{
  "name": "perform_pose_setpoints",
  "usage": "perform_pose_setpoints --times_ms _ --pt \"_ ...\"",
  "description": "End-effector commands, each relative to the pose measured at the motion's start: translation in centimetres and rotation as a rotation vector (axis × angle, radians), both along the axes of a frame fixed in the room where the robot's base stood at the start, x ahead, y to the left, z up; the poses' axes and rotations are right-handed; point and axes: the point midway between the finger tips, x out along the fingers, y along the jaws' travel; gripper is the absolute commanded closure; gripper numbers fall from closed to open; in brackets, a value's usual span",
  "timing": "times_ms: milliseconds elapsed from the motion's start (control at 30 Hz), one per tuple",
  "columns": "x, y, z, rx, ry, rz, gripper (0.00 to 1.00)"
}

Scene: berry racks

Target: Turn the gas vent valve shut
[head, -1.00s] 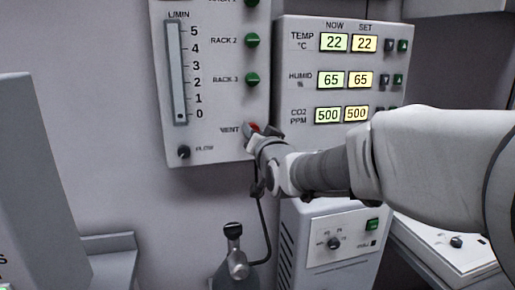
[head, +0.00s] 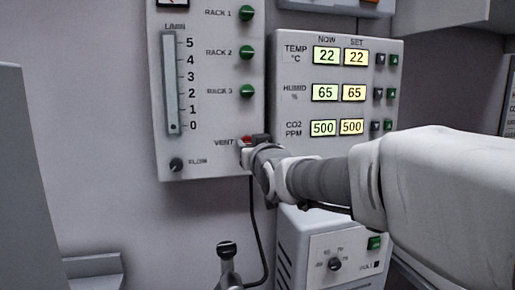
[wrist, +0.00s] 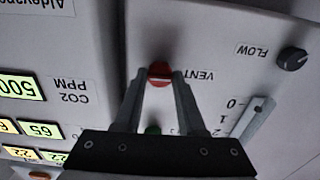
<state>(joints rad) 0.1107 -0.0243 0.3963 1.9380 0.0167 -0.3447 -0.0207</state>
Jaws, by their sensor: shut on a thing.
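The gas vent valve (head: 245,141) is a red knob beside the VENT label, low on the right side of the grey gas panel (head: 205,150). My gripper (head: 250,141) reaches it from the right and partly covers it in the head view. In the wrist view the red vent valve (wrist: 160,70) sits between the two fingertips of my gripper (wrist: 160,79), which are shut on it. The exact angle of its handle is hard to tell because the fingers cover its sides.
Green rack valves (head: 246,52) stand in a column above the vent valve. A black flow knob (head: 176,164) and a flow gauge (head: 172,85) are to the left. A display panel (head: 340,50) is close on the right. A bottle valve (head: 227,250) and hose are below.

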Motion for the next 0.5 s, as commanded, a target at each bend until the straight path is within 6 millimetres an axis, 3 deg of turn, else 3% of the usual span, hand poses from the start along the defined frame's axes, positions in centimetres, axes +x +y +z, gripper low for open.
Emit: perform_pose_setpoints --times_ms 267,300,467,500 --pt "0.01 0.00 0.11 -0.001 -0.002 0.000 1.00" --pt "0.01 0.00 0.11 -0.001 -0.002 0.000 0.59" --pt "0.01 0.00 0.07 -0.002 -0.002 0.000 0.31" --pt "0.01 0.00 0.06 -0.001 -0.001 0.000 0.31"
